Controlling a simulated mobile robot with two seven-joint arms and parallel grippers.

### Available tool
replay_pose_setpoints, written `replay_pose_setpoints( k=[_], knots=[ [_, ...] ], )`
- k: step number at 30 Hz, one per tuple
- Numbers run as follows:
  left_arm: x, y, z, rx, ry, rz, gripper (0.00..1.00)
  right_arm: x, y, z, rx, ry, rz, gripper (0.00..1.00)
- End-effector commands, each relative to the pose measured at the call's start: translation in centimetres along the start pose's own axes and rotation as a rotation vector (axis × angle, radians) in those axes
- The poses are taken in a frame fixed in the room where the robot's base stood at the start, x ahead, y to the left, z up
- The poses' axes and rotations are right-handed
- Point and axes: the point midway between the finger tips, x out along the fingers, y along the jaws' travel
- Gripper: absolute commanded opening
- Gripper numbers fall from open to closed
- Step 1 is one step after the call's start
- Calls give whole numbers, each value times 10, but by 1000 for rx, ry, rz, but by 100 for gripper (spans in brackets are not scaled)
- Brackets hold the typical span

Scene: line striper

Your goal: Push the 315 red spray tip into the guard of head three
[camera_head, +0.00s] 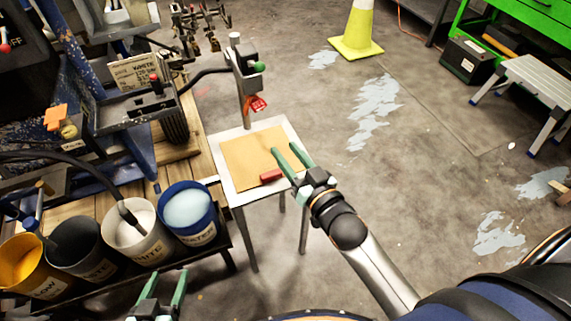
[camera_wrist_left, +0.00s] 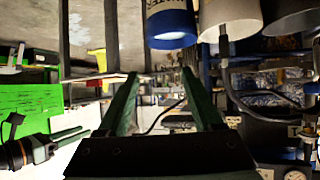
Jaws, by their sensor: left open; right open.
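A small red piece (camera_head: 271,175), which looks like the spray tip, lies on the tan pad (camera_head: 247,158) of a small metal table. My right gripper (camera_head: 284,149) is open above the pad, with one green finger just right of the red piece; I cannot tell whether they touch. A grey head (camera_head: 247,72) with a green end stands on a post behind the table, and a red tag-like piece (camera_head: 257,104) hangs below it. I cannot make out the guard opening. My left gripper (camera_head: 166,275) is open and empty near the buckets; its fingers also show in the left wrist view (camera_wrist_left: 160,75).
A blue bucket (camera_head: 188,210), a white bucket (camera_head: 140,235), a dark bucket (camera_head: 85,250) and a yellow bucket (camera_head: 28,268) stand left of the table. The striper frame (camera_head: 140,105) fills the upper left.

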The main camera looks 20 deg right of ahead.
Motion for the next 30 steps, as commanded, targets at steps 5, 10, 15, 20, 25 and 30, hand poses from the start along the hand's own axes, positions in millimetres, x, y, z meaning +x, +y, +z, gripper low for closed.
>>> replay_pose_setpoints(
  k=[5,10,15,20,25,30],
  knots=[
    [17,1,16,12,34,5,67,16,0,-5,25,118,-30,44],
    [19,1,14,17,50,6,67,21,-2,-13,33,153,-41,44],
    [18,0,1,28,93,2,67,32,-3,-16,33,155,-43,44],
    [17,-3,-16,47,160,-4,67,48,-4,-19,33,154,-42,44],
    [14,-5,-36,69,240,-10,67,63,-4,-20,32,153,-42,44],
    [10,-6,-55,91,313,-14,67,78,-5,-23,31,152,-42,44]
  ],
)
